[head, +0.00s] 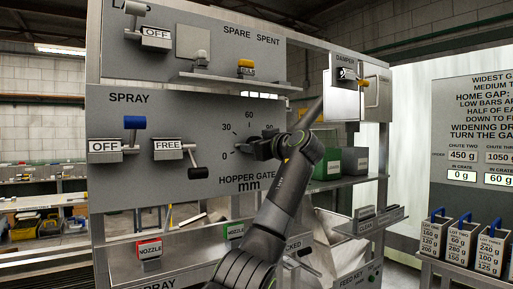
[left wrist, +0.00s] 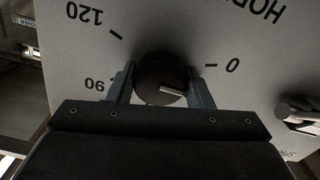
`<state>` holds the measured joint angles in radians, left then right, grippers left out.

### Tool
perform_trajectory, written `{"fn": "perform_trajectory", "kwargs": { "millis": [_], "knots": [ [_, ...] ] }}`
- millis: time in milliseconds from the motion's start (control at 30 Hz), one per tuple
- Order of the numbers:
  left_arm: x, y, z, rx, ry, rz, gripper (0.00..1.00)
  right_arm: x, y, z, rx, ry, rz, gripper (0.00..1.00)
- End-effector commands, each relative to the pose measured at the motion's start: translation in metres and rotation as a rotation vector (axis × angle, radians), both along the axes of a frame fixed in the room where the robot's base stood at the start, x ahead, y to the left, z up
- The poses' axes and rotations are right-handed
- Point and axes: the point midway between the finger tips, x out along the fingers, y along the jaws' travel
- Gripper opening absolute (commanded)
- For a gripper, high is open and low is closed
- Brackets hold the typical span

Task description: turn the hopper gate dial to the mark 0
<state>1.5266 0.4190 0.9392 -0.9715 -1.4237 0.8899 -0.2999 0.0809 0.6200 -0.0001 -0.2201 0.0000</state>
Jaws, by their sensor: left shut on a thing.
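The hopper gate dial (left wrist: 158,70) is a dark round knob on a grey panel, seen upside down in the left wrist view. My left gripper (left wrist: 161,85) is shut on it, one finger on each side. A pale pointer line on the knob points right and slightly down. The 0 mark (left wrist: 211,66) is to the right, a little higher than the pointer, so the pointer is off it on the 30 side. In the head view my left gripper (head: 258,148) covers most of the dial, above the HOPPER GATE label (head: 247,180). My right gripper is out of view.
Left of the dial are a FREE lever (head: 170,150) and a blue-tipped SPRAY lever (head: 133,130). A shelf (head: 230,81) with small parts runs above. A green box (head: 354,160) stands on a shelf at right. Lot blocks (head: 460,240) stand lower right.

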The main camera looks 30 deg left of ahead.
Motion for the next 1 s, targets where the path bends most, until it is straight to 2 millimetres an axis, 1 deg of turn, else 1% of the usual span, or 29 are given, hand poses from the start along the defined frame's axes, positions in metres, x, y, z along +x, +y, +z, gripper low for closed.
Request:
{"fn": "perform_trajectory", "kwargs": {
  "millis": [200,433,700,1000],
  "knots": [
    [0.0003,0.0001,-0.0013,-0.065,-0.154,0.000,0.24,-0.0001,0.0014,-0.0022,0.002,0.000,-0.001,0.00],
    [0.0003,0.0001,-0.0013,-0.112,-0.266,-0.001,0.24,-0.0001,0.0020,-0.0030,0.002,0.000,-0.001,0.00],
    [0.0003,0.0001,-0.0013,-0.137,-0.325,-0.001,0.24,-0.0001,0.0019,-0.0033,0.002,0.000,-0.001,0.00],
    [0.0004,-0.0001,-0.0012,-0.140,-0.333,-0.001,0.24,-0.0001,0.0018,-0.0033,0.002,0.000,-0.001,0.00]
  ]
}}
